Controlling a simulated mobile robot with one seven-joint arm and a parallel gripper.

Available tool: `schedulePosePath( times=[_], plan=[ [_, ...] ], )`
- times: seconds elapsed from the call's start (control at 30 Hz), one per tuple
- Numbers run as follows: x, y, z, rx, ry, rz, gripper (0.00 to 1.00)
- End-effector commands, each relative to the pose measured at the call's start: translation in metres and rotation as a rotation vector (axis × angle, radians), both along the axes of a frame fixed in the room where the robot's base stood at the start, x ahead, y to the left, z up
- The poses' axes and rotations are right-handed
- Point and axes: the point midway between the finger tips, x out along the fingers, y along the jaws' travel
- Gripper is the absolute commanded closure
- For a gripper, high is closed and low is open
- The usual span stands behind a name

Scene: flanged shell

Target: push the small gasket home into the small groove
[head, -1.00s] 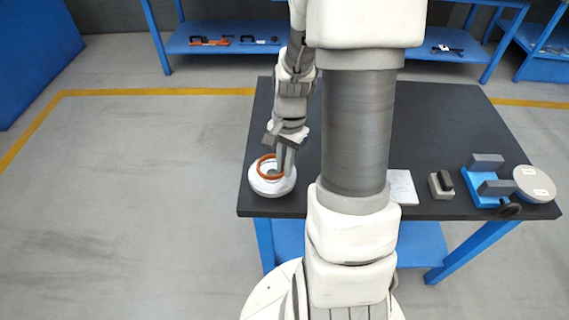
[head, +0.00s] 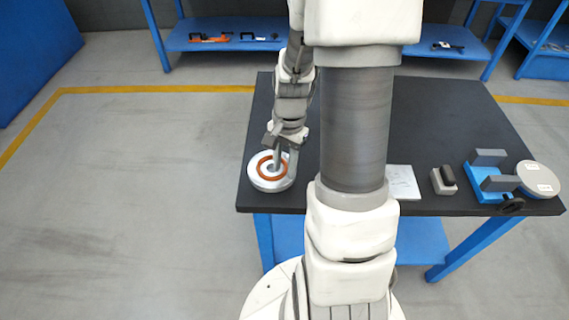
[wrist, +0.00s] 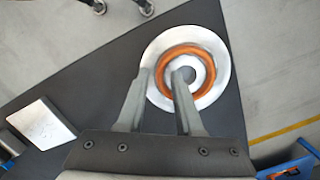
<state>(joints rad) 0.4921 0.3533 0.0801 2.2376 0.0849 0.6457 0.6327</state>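The silver flanged shell (head: 257,183) sits at the left front corner of the dark table; the wrist view shows its round flange (wrist: 215,47) from above. The orange gasket (head: 265,174) lies on the shell, around its central hub with the hole. In the wrist view the gasket (wrist: 208,58) looks roughly concentric with the shell. Whether it sits down in a groove, I cannot tell. My gripper (wrist: 162,75) has its fingers apart, one tip outside the gasket's left side and the other inside or over it. The right finger hides part of the ring.
A pale square plate (head: 401,183), a small grey block with a dark top (head: 443,181) and a blue fixture (head: 484,190) beside a round grey disc (head: 538,179) stand along the table's right front. The table (head: 440,115) is bare behind them. The shell is close to the table edge.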

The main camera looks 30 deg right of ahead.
Motion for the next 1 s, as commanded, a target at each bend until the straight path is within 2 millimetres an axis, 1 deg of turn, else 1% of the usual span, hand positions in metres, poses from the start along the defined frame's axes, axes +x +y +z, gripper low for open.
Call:
schedulePosePath(
  times=[0.03,0.07,0.33,0.47,0.57,0.8,1.0],
  plan=[
    [0.0,0.0,0.0,0.0,0.001,0.0,0.55],
    [0.0,0.0,0.0,0.0,0.001,0.0,0.52],
    [0.0,0.0,0.001,0.0,0.001,0.0,0.52],
    [0.001,-0.002,0.013,-0.001,0.0,0.0,0.52],
    [0.002,-0.003,0.032,-0.002,-0.002,0.001,0.52],
    [0.005,-0.01,0.092,-0.003,-0.005,0.001,0.52],
    [0.008,-0.015,0.137,-0.002,-0.005,0.001,0.52]
  ],
)
